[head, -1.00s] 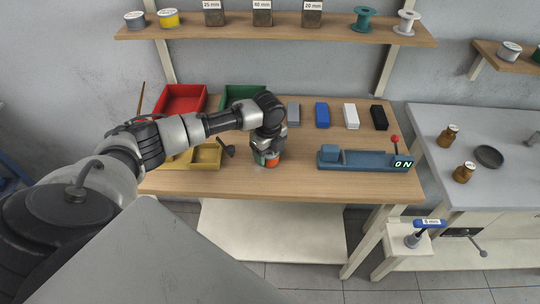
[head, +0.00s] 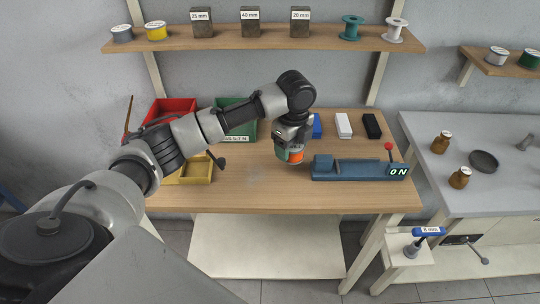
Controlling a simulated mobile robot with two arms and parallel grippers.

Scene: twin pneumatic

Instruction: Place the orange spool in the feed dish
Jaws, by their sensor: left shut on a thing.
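My left gripper (head: 290,151) is shut on the orange spool (head: 296,156), above the wooden bench beside the blue device. A teal-green patch shows next to the orange; I cannot tell whether it is part of the spool or the gripper. The fingers partly hide the spool. A dark round dish (head: 484,161), which may be the feed dish, lies on the grey table at the right, well apart from the gripper. My right gripper is not in view.
The blue device (head: 357,171) with a red-knobbed lever and an "ON" display stands right of the gripper. Brown jars (head: 460,178) stand near the dish. Red, green and yellow bins (head: 195,171) are at the left. A shelf (head: 265,42) with spools and blocks spans above.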

